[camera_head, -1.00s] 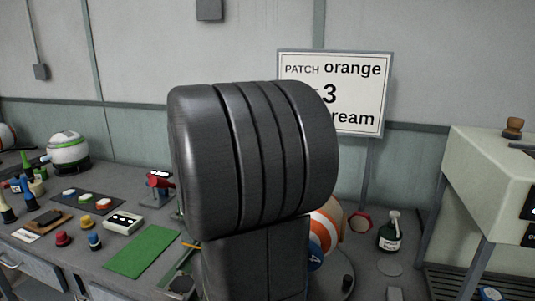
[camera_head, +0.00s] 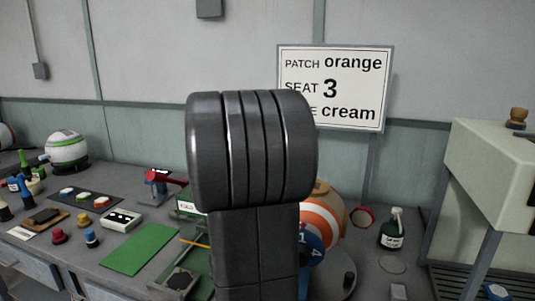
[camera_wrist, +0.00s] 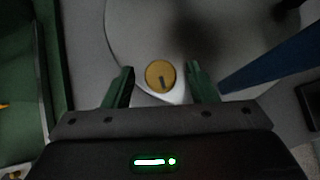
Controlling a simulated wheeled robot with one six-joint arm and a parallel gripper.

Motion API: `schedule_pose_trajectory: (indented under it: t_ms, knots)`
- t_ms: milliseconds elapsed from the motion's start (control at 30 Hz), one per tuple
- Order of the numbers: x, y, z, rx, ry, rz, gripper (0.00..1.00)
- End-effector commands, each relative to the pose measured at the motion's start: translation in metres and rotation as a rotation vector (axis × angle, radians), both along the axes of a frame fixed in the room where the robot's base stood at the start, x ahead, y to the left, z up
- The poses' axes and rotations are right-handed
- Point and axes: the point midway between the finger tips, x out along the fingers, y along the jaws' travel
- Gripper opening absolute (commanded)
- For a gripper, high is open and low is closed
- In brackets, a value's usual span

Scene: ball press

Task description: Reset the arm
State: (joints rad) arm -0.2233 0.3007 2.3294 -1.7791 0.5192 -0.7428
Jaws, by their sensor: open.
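My gripper (camera_wrist: 161,68) is open in the wrist view, its two green fingers apart. A round yellow knob (camera_wrist: 160,75) with a dark slot shows between the fingers, on a pale base; nothing is clamped, and I cannot tell whether the fingers reach down beside it. In the head view my own dark arm link fills the middle and hides the gripper. Behind it, partly covered, is an orange-and-white striped ball (camera_head: 322,222) with a tan top and a blue part bearing marks.
A sign (camera_head: 335,65) reads "PATCH orange", "SEAT 3" and a partly hidden line ending "cream". A pale machine (camera_head: 490,160) stands right.

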Motion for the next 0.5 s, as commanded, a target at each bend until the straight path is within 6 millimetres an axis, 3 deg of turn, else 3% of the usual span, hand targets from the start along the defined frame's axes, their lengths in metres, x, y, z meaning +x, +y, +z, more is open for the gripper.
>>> schedule_pose_trajectory:
  t_ms: [167,500]
  knots:
    - [-0.004,0.003,0.007,-0.001,-0.001,0.003,0.52]
    - [-0.030,0.019,0.039,0.000,-0.001,0.005,0.52]
